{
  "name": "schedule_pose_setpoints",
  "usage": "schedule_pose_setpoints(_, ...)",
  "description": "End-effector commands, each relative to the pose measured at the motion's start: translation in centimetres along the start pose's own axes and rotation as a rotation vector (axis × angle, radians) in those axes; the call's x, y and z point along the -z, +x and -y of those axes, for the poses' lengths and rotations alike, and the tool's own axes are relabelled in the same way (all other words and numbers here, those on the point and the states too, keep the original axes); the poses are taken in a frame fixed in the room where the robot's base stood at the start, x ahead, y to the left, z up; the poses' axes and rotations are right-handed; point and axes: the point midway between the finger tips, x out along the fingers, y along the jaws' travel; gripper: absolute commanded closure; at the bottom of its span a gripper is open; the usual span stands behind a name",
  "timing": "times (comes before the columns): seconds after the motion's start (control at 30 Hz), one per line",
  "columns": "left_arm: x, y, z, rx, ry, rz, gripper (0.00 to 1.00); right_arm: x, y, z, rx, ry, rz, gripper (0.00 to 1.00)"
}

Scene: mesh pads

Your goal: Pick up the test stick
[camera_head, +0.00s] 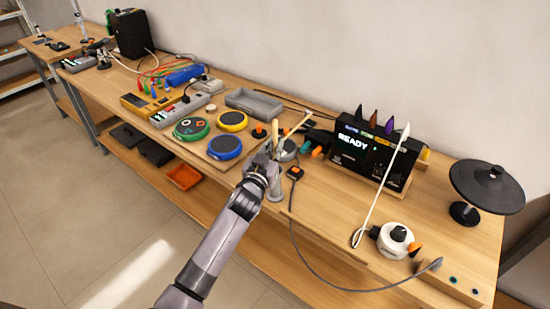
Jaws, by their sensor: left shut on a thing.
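Light wooden sticks show right at my left gripper (272,157); one, the likely test stick (275,132), stands nearly upright above the fingers, and another (296,126) slants up to the right. My left gripper is shut on a stick, which I take to be the test stick; its fingers are small and partly hidden by the wrist. A grey cylindrical holder (277,189) stands just below the gripper at the bench's front edge. I cannot tell whether the held stick's lower end is still inside it. My right gripper is not in view.
Green (191,128), yellow (232,121) and blue (225,147) round pads lie left of the gripper. A black box reading READY (366,150), a white slanting rod (382,184) and a black round pad (486,185) stand right. A cable (310,266) loops over the front edge.

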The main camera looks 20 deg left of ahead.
Motion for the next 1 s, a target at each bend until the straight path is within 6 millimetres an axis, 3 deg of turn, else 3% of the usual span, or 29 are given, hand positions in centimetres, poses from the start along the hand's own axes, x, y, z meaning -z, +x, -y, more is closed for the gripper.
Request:
schedule_pose_setpoints(0.63,0.7,0.0,0.1,0.0,0.001,-0.004,1.0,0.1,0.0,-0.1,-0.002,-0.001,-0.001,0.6)
schedule_pose_setpoints(0.77,2.0,0.1,0.1,0.0,0.001,-0.006,1.0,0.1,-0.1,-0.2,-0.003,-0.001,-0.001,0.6)
schedule_pose_setpoints(1.0,6.6,0.0,0.0,-0.002,0.003,-0.008,1.0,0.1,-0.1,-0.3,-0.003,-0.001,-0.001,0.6)
